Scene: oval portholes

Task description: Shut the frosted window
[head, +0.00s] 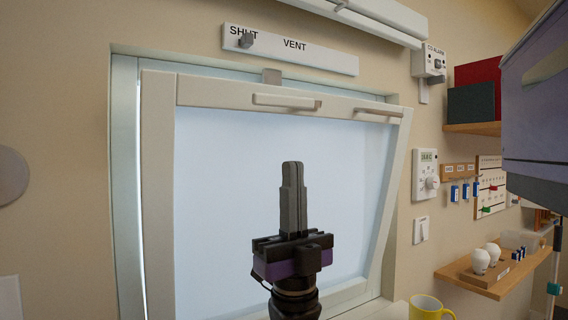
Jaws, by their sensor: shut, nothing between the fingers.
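The frosted window (220,230) is a pale, translucent pane in a white sash, set in a recess in the beige wall. The top of the sash (215,90) leans out into the room, apart from the outer frame (122,190), so the window stands tilted open. A bar handle (285,101) sits on the sash's top rail, with a second bar (378,115) to its right. My gripper (293,166) points up in front of the pane, below the handle. Its fingers are together and empty. Whether it touches the pane cannot be told.
At right are a thermostat (425,174), a switch (420,229), a wooden shelf (495,280) with white pieces, and a yellow mug (428,308) below the window's right corner.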

